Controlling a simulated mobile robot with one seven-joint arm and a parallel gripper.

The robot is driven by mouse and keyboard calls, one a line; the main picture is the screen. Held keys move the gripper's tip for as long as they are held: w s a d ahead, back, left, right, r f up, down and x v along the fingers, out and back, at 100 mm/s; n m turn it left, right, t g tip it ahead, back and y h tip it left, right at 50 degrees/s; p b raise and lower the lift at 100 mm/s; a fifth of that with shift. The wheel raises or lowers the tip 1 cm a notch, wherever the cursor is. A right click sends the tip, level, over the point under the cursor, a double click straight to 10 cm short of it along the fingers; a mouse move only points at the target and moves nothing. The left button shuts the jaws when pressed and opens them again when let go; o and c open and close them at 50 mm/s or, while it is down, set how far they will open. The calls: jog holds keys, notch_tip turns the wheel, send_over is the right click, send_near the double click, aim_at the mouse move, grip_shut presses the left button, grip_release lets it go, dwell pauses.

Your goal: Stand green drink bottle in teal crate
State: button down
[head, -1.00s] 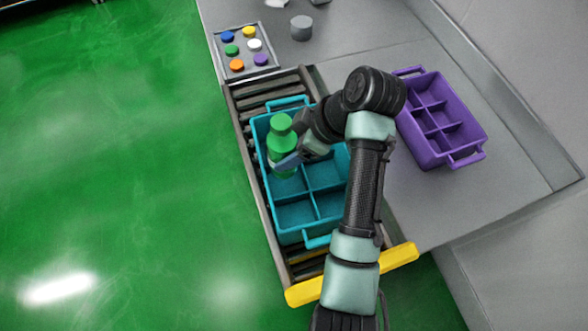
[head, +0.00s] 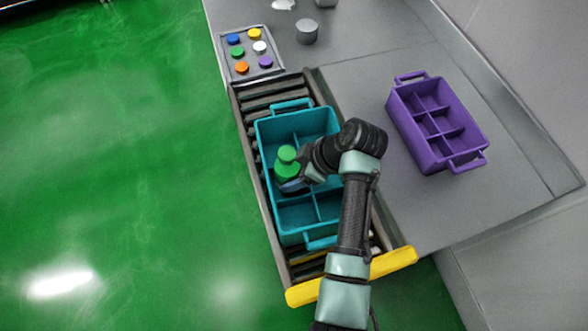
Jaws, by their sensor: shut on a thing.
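The green drink bottle (head: 287,163) with a green cap stands about upright, its lower part down inside the left side of the teal crate (head: 290,238). My gripper (head: 293,185) is shut on the bottle, reaching in from the right. The bottle's base is hidden, so I cannot tell whether it touches the crate floor. The teal crate has several compartments and sits on the roller conveyor; my arm covers its right part. The bottle is in the left column, around the middle of the crate's length.
A purple divided crate (head: 418,152) stands on the grey table to the right. A panel with several coloured buttons (head: 257,68) and a grey cylinder (head: 307,32) are at the back. A yellow bar (head: 318,293) closes the conveyor's front end.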

grip_release()
jog(key=shift+f, duration=0.1)
jog(key=shift+r, duration=0.2)
jog(key=b+v, duration=0.1)
jog(key=v, duration=1.1)
jog(key=w+a+r+m+t+h, duration=0.15)
jog(key=w+r+t, duration=0.3)
jog(key=r, duration=0.55)
jog(key=w+a+r+m+t+h, duration=0.1)
jog(key=w+r+m+t, duration=0.3)
jog(key=r, duration=0.6)
jog(key=w+a+r+m+t+h, duration=0.1)
jog(key=w+r+m+t, duration=0.15)
jog(key=r+t, duration=0.55)
jog(key=s+r+m+t, duration=0.2)
jog(key=s+r, duration=0.3)
jog(key=r, duration=0.3)
jog(key=s+a+r+m+t+h, duration=0.1)
jog(key=s+r+t, duration=0.3)
jog(key=r, duration=0.5)
jog(key=s+a+r+m+t+h, duration=0.1)
jog(key=s+r+m+t, duration=0.2)
jog(key=s+r, duration=0.3)
notch_tip(320, 180, up, 3)
jog(key=shift+s+r, duration=0.1)
jog(key=shift+s, duration=0.25)
